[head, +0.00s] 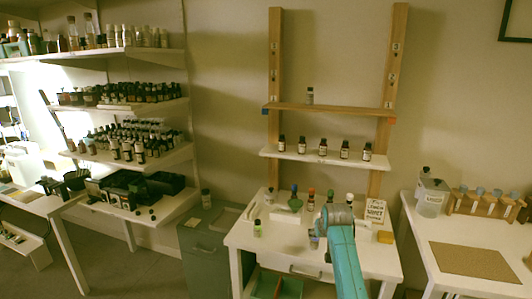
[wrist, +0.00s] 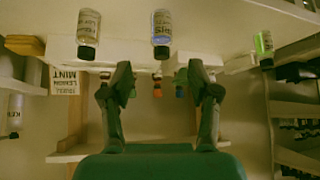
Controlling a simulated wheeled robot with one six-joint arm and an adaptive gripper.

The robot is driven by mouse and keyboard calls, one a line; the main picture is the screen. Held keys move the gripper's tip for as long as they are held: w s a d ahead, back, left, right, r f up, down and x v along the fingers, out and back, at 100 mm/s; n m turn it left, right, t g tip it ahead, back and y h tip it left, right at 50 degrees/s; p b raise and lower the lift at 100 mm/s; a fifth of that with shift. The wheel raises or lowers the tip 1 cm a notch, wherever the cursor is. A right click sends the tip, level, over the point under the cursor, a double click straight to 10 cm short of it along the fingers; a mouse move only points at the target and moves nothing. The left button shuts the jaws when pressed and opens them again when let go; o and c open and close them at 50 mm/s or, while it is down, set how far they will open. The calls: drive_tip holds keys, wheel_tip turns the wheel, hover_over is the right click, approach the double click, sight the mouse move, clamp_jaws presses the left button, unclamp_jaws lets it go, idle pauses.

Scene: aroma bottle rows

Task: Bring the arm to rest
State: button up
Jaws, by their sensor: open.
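My teal arm (head: 343,259) reaches over the small white table (head: 243,238) in the head view; its own links hide the gripper there. In the wrist view, which looks upside down, my gripper (wrist: 160,82) is open, its two dark fingers spread apart with nothing held between them. Two clear bottles with dark caps, one on the left (wrist: 88,27) and one in the middle (wrist: 161,27), stand beyond the fingers, apart from them. A green bottle (wrist: 264,43) is to their right.
Behind is a wooden rack with a white shelf (head: 313,157) of dark bottles and a wooden shelf (head: 345,109). A right-hand table (head: 425,237) holds a jug (head: 432,198) and a tube rack (head: 485,206).

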drive_tip(key=s+f+t, duration=0.2)
drive_tip(key=s+f, duration=1.3)
drive_tip(key=f, duration=0.5)
drive_tip(key=s+f+t, duration=0.1)
drive_tip(key=s+f, duration=0.3)
drive_tip(key=s, duration=0.7)
drive_tip(key=s+f, duration=0.4)
drive_tip(key=s, duration=0.6)
drive_tip(key=s+r+t, duration=0.1)
drive_tip(key=s+r, duration=0.2)
drive_tip(key=s, duration=0.9)
drive_tip(key=s+r+t, duration=0.1)
drive_tip(key=s+r, duration=0.2)
drive_tip(key=s, duration=0.9)
drive_tip(key=s+r+t, duration=0.2)
drive_tip(key=s+r, duration=1.2)
drive_tip(key=r, duration=0.2)
drive_tip(key=shift+a+r, duration=0.35)
drive_tip(key=shift+a, duration=0.05)
